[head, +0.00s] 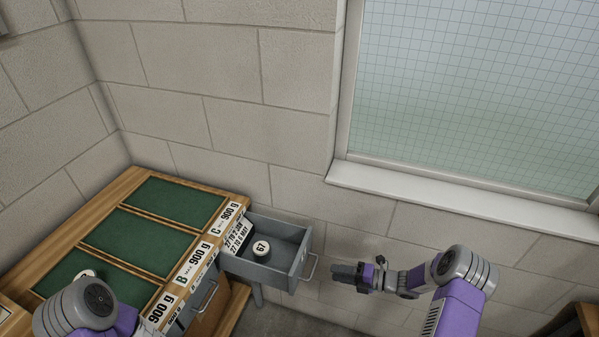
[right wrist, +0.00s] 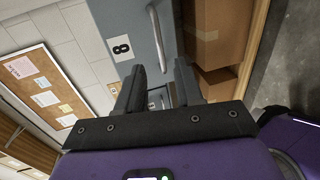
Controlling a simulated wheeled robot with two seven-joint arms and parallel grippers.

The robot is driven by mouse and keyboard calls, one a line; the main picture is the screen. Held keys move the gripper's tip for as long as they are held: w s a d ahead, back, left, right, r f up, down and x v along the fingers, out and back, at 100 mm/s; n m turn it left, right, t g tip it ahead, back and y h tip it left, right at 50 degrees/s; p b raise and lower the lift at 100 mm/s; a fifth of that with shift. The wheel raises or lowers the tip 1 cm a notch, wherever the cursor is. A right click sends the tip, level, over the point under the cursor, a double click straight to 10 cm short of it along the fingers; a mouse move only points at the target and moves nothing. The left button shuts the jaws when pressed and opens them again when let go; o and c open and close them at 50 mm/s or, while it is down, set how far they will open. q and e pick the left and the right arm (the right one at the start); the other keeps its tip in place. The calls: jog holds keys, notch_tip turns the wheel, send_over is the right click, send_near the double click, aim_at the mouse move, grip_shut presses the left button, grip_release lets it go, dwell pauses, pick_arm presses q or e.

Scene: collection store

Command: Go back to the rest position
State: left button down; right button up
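My right gripper (head: 346,273) is out over the floor, to the right of the open grey drawer (head: 291,258) and apart from it. In the right wrist view its two black fingers (right wrist: 159,78) stand apart with nothing between them. My left arm shows only as a grey and purple joint at the lower left of the head view. Its gripper is out of the picture.
The wooden cabinet (head: 136,185) has green-lined trays labelled 900 g. The open drawer holds a white round piece marked 67 (head: 261,248) and a dark block with printed labels (head: 238,235). A window sill (head: 450,196) runs behind.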

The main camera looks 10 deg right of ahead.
jog(key=s+a+f+m+g+h, duration=0.4)
jog(key=s+a+m, duration=0.4)
jog(key=m, duration=0.8)
jog(key=s+a+f+m+g+h, duration=0.4)
jog(key=s+a+m, duration=0.4)
jog(key=s+m, duration=0.5)
jog(key=f+m, duration=0.1)
jog(key=m, duration=0.1)
jog(key=shift+s+a+m+h, duration=0.3)
jog(key=shift+m+h, duration=0.1)
